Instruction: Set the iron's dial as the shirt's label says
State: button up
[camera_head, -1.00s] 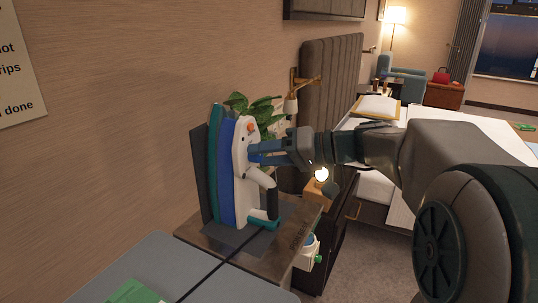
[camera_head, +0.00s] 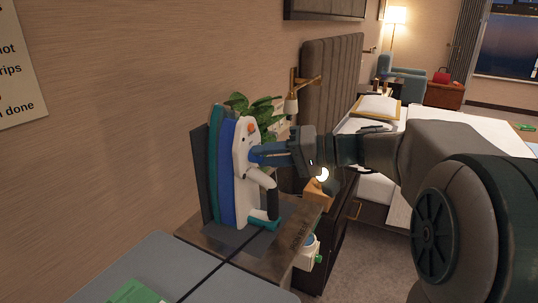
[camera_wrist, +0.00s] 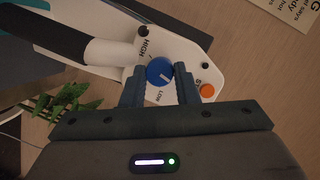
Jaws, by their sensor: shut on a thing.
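The white iron (camera_head: 241,150) stands upright on its heel on a small stand, its blue and teal soleplate side to the left. It has a dark handle and an orange button (camera_wrist: 207,90). No readable shirt label shows.
A grey flat surface (camera_head: 165,268) with a green item (camera_head: 138,293) is at the lower left. A plant (camera_head: 255,105) stands behind the iron. A sign (camera_head: 20,65) hangs on the left wall. The bed (camera_head: 375,190) lies to the right.

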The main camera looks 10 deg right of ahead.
jog(key=m+y+p, duration=0.1)
jog(key=m, duration=0.1)
jog(key=m+y, duration=0.1)
jog(key=m, duration=0.2)
jog(key=shift+w+f+m+p, duration=0.1)
jog(key=shift+f+m+p, duration=0.05)
jog(key=shift+m+p, duration=0.2)
jog(key=shift+f+m+y+p, duration=0.1)
jog(key=shift+m+y+p, duration=0.35)
jog(key=shift+m, duration=0.7)
jog(key=shift+f+m+y+p, duration=0.15)
jog(key=shift+m+p, duration=0.45)
jog(key=shift+m, duration=0.5)
jog(key=shift+t, duration=0.3)
jog(key=o, duration=1)
jog(key=shift+c, duration=0.2)
jog(key=v, duration=1.4)
